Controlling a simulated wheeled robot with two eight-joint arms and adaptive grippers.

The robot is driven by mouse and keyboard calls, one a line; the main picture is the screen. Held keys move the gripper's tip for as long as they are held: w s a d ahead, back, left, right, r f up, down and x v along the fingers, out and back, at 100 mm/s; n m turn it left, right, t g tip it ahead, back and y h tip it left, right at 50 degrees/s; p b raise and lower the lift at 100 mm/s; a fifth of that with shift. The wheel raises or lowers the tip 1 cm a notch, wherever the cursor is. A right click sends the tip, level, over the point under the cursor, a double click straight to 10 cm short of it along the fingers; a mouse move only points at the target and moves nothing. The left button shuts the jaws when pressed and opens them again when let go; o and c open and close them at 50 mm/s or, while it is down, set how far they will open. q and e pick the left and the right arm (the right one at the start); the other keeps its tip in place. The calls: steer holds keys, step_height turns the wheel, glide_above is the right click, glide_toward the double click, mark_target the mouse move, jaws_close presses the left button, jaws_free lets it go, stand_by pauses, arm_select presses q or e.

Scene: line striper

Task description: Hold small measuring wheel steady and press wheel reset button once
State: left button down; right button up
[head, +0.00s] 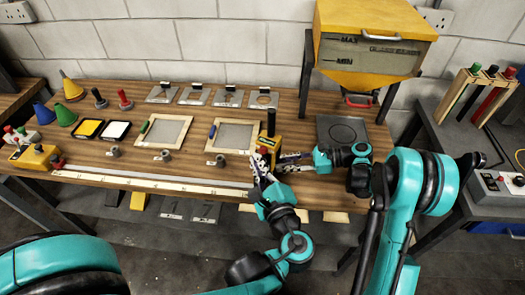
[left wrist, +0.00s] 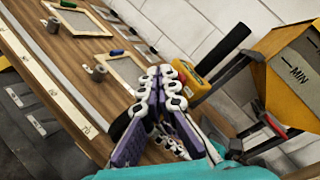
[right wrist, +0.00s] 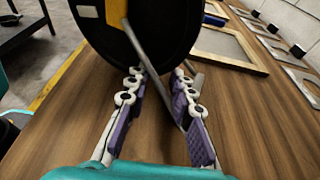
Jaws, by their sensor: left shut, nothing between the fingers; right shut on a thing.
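The small measuring wheel (head: 268,142) stands at the right part of the wooden table, with a yellow body and a black upright handle. Its yellow body (left wrist: 187,79) and handle (left wrist: 224,54) show in the left wrist view; its black wheel (right wrist: 150,38) fills the top of the right wrist view. My right gripper (right wrist: 158,74) is shut on the measuring wheel, near a grey bar beside the disc. My left gripper (left wrist: 162,72) is shut and empty, its tips close beside the yellow body. I cannot tell whether they touch. The reset button is not clearly visible.
A long pale ruler strip (head: 150,181) runs along the table's front. Framed screens (head: 232,137) lie left of the wheel. A yellow hopper (head: 375,40) stands behind right, and a dark square plate (head: 342,131) lies below it. Cones and metal stencils lie farther left.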

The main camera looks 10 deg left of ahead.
arm_select(q)
steer(key=shift+w, duration=0.15)
stand_by(0.5)
steer(key=shift+w+d, duration=0.1)
steer(key=shift+w, duration=0.15)
steer(key=shift+w+d, duration=0.2)
steer(key=shift+w, duration=0.15)
stand_by(0.8)
steer(key=shift+s, duration=0.1)
steer(key=shift+s+a, duration=0.3)
steer(key=shift+s, duration=0.4)
steer(key=s, duration=0.1)
steer(key=s+a, duration=0.1)
steer(key=s, duration=0.1)
steer(key=s+a, duration=0.1)
steer(key=shift+s, duration=0.3)
steer(key=shift+d, duration=0.1)
stand_by(0.5)
